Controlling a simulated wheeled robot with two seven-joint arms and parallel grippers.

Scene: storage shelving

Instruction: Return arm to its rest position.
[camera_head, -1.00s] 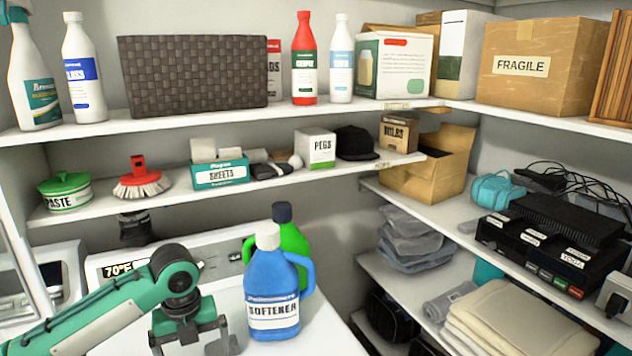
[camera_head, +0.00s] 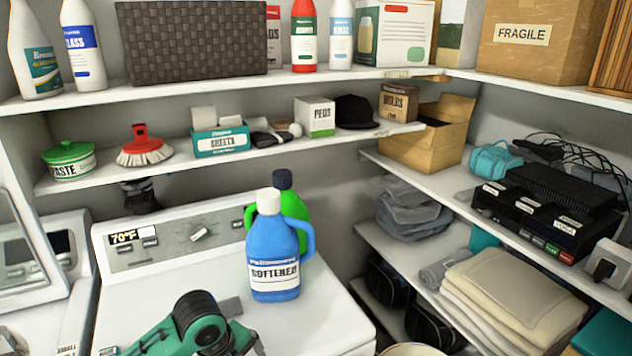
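My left arm (camera_head: 200,322), green with a dark wrist joint, enters at the bottom edge, low in front of the white machine top. Its wrist is left of and below the blue softener bottle (camera_head: 274,250), apart from it in the picture. The gripper at its end is mostly cut off by the lower picture edge, so its fingers and whatever is between them cannot be made out. The softener bottle stands upright on the machine (camera_head: 325,310), with a green bottle (camera_head: 292,204) just behind it. My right arm and gripper are not in view.
A shelf (camera_head: 100,177) above the machine holds a green paste pot (camera_head: 70,160), a red brush (camera_head: 142,148) and boxes. At right, shelves hold folded towels (camera_head: 510,300) and black devices (camera_head: 540,225). The machine top right of the bottle is clear.

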